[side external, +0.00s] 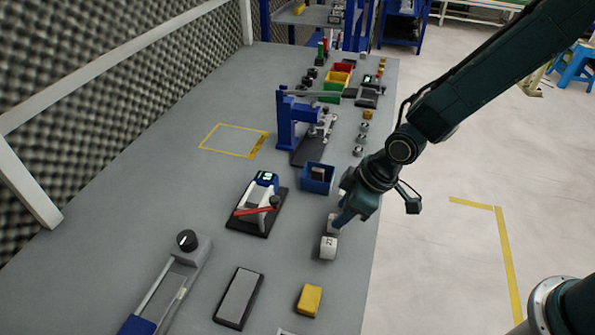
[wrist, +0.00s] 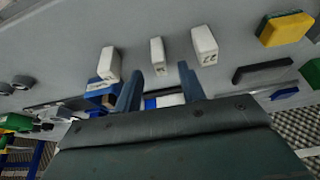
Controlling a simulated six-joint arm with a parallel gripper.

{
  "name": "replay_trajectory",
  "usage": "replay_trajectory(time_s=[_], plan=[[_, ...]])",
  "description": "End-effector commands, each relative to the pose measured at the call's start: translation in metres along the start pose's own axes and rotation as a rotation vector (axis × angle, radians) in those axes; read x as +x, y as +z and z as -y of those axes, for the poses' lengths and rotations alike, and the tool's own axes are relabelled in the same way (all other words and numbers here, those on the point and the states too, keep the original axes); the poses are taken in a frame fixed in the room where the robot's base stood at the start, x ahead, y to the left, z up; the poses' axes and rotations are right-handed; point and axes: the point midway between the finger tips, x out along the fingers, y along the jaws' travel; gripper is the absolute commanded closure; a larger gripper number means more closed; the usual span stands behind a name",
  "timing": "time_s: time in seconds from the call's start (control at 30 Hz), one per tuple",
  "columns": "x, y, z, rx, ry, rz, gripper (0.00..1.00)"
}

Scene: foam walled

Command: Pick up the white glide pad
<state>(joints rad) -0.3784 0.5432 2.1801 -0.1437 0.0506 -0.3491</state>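Several white blocks stand in a row on the grey bench. In the wrist view they are a left block (wrist: 109,64), a narrower middle block (wrist: 157,55) and a right block (wrist: 204,45), each with a small dark mark. I cannot read which mark names the glide pad. My gripper (wrist: 159,69) is open, with its blue fingers apart and the middle block showing between their tips. In the side view my gripper (side external: 342,217) points down at a white block (side external: 332,226), partly hidden by the fingers. Another white block (side external: 328,248) stands just nearer the camera. Contact cannot be told.
A blue bin (side external: 317,180) stands close behind my gripper. A yellow block (side external: 309,300) lies nearer the camera, and a dark-based grey plate (side external: 239,297) to its left. A device with a red lever (side external: 257,211) stands left. The bench's right edge is close.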

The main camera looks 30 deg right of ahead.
Motion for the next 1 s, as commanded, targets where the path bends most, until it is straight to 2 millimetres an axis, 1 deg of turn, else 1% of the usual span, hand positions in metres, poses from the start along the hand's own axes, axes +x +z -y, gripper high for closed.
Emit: replay_trajectory(time_s=[0.3,0.5,0.67,1.0], plan=[[0.03,0.003,0.001,-0.001,-0.001,0.002,0.6],[0.044,0.003,0.001,0.0,0.0,0.001,0.6],[0.047,0.003,0.001,0.0,0.0,0.0,0.6],[0.047,0.003,0.001,0.0,0.0,0.0,0.6]])
